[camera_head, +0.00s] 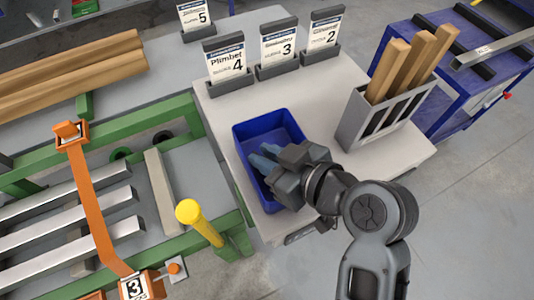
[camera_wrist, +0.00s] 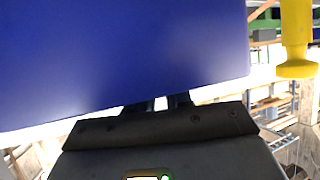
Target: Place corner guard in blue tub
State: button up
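The blue tub (camera_head: 240,140) stands on the pale table, and its inside is partly covered by my gripper. My gripper (camera_head: 262,155) is at the tub, with its two bluish fingertips over or inside the opening, apart from each other. I see nothing held between them. In the wrist view a large plain blue surface (camera_wrist: 120,55), which looks like the tub, fills most of the picture. It hides the tips of my gripper (camera_wrist: 164,103), and only two short dark finger stubs with a gap show. I cannot make out a corner guard in either view.
Label stands (camera_head: 225,65) line the table's back edge. A grey rack (camera_head: 372,122) with wooden bars stands to the right. A yellow post (camera_head: 200,222) rises left of the tub and shows in the wrist view (camera_wrist: 297,35). A green frame (camera_head: 100,150) borders the left.

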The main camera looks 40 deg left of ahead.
jog(key=shift+r+p, duration=0.3)
jog(key=shift+r, duration=0.25)
jog(key=b+v, duration=0.1)
jog(key=v, duration=1.1)
jog(key=s+d+f+m+t+h, duration=0.25)
jog(key=d+f+m+t, duration=0.3)
jog(key=d, duration=0.55)
jog(key=s+d+f+m+t+h, duration=0.2)
jog(key=d+f+m+t+h, duration=0.2)
jog(key=d+f+m, duration=0.45)
jog(key=s+d+r+m+t+h, duration=0.1)
jog(key=s+d+r+t+h, duration=0.1)
jog(key=s+d+r, duration=0.2)
jog(key=s+d+r+m+t+h, duration=0.2)
jog(key=s+d+r, duration=0.3)
jog(key=s, duration=0.6)
notch_tip(320, 180, up, 2)
jog(key=shift+r+m+t+h, duration=0.15)
jog(key=shift+m+t+h, duration=0.25)
jog(key=shift+h, duration=0.45)
jog(key=shift+s, duration=0.15)
